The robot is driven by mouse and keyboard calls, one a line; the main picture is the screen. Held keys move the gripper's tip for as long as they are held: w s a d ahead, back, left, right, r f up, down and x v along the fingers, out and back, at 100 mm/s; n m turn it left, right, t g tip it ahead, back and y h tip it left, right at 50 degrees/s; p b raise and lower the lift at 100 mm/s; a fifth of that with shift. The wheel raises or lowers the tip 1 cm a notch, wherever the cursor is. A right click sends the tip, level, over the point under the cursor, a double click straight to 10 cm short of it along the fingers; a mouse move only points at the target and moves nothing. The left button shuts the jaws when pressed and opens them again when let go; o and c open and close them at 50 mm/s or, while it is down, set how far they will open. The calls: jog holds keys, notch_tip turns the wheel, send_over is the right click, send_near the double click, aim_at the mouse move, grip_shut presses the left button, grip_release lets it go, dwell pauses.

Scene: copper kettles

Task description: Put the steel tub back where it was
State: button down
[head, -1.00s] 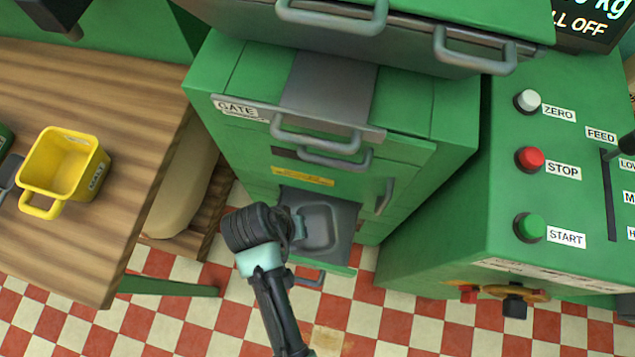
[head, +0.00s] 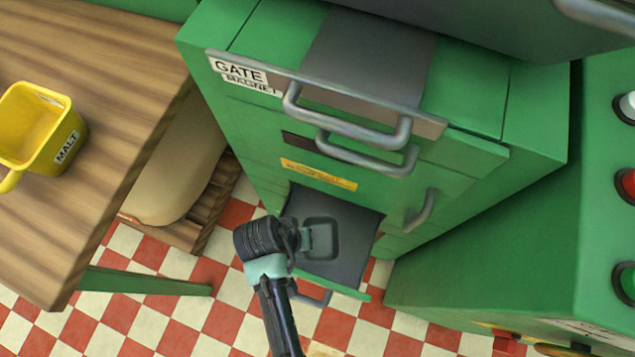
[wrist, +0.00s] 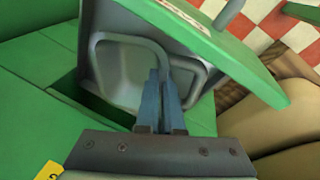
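The steel tub (head: 326,241) is a shallow, grey, square vessel with rounded corners. It is low in the green machine's front, in the grey bay (head: 356,228). In the wrist view the tub (wrist: 122,72) shows its inside and rounded rim. My gripper (head: 305,239) is at the tub's left side in the head view. In the wrist view its blue fingers (wrist: 160,92) stand close together at the rim and look shut on it. The fingers hide that stretch of rim, and I cannot tell whether the tub rests fully on the bay's floor.
The green machine (head: 255,150) has a GATE label and several grey handles (head: 350,118) above the bay. A wooden table (head: 110,180) with a yellow MALT scoop (head: 38,130) stands left. A sack (head: 185,185) lies beside the machine. A button panel (head: 590,230) is at right.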

aim_at(310, 221)
jog(key=x, duration=0.1)
jog(key=b+x, duration=0.1)
jog(key=x, duration=0.1)
jog(key=shift+w+a+f, duration=0.1)
jog(key=shift+a+f, duration=0.2)
jog(key=shift+f, duration=0.05)
jog(key=w, duration=0.1)
jog(key=w+d, duration=0.1)
jog(key=shift+w+r, duration=0.15)
jog(key=shift+w, duration=0.25)
jog(key=shift+w+d+b, duration=0.25)
jog(key=shift+w+b, duration=0.05)
jog(key=shift+w, duration=0.5)
jog(key=w, duration=0.2)
jog(key=shift+w+d+b, duration=0.3)
jog(key=shift+d+b, duration=0.05)
jog(key=shift+d, duration=0.05)
jog(key=shift+f, duration=0.55)
jog(key=c, duration=1.5)
grip_release()
jog(key=shift+f, duration=0.15)
jog(key=o, duration=0.4)
jog(key=shift+o, duration=0.2)
